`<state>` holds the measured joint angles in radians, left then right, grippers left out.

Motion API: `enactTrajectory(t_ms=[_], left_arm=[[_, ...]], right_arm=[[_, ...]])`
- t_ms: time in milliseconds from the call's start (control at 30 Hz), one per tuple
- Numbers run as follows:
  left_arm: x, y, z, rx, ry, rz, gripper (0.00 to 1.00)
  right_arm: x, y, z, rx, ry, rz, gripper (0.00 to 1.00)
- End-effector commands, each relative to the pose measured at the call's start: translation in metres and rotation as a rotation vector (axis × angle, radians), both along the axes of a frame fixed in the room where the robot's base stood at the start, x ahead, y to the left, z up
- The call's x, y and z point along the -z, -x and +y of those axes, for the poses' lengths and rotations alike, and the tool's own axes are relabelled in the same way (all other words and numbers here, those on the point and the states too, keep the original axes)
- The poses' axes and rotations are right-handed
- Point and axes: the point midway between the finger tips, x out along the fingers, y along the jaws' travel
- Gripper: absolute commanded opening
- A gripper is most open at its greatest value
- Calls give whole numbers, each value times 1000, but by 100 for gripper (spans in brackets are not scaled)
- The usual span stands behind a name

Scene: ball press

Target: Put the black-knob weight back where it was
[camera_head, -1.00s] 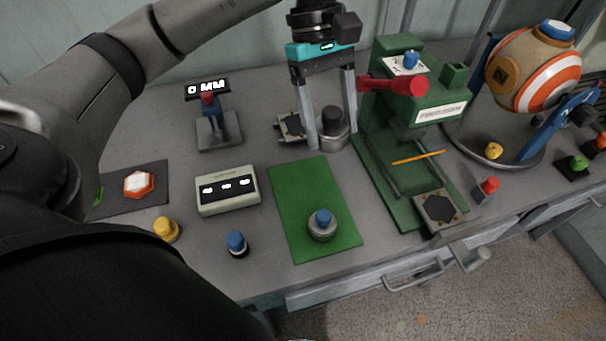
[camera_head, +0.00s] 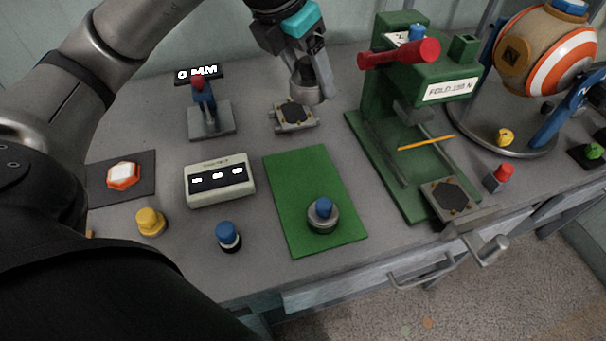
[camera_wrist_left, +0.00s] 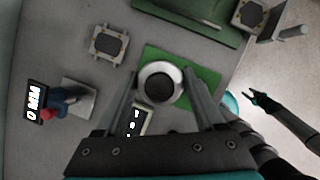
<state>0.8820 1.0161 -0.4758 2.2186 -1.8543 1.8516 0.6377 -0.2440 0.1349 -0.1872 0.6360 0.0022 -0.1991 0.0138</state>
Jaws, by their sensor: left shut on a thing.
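The black-knob weight (camera_head: 307,88) is a grey metal cylinder with a dark top. My left gripper (camera_head: 308,72) is shut on it, one finger on each side, behind the small square plate with a dark pad (camera_head: 296,113). In the left wrist view the weight (camera_wrist_left: 160,86) sits between the fingers, its dark knob facing the camera. I cannot tell whether its base touches the table. The blue-knob weight (camera_head: 322,214) stands on the green mat (camera_head: 290,180). A dark arm, likely with my right gripper (camera_wrist_left: 258,97), shows small beyond the table edge; its jaws are unclear.
The green press (camera_head: 410,80) with its red handle stands right of my left gripper. A gauge stand (camera_head: 211,118) and a readout box (camera_head: 219,180) are on the left. Blue (camera_head: 228,237) and yellow (camera_head: 150,222) knobs stand at the front.

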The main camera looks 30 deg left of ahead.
Motion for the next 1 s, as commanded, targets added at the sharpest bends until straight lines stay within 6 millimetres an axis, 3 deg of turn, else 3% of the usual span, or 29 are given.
enactTrajectory(t_ms=[200,367,533,1000], left_arm=[[-2,-3,9,-250,3,-5,0],[2,-3,11,-323,4,-1,0],[30,-2,12,-332,4,3,0],[77,-3,12,-330,4,0,0]], right_arm=[[9,-7,0,3,0,-14,50],[13,-7,-2,4,2,-13,50],[19,-27,-3,7,5,-28,50],[3,-67,32,6,-26,-28,50]])
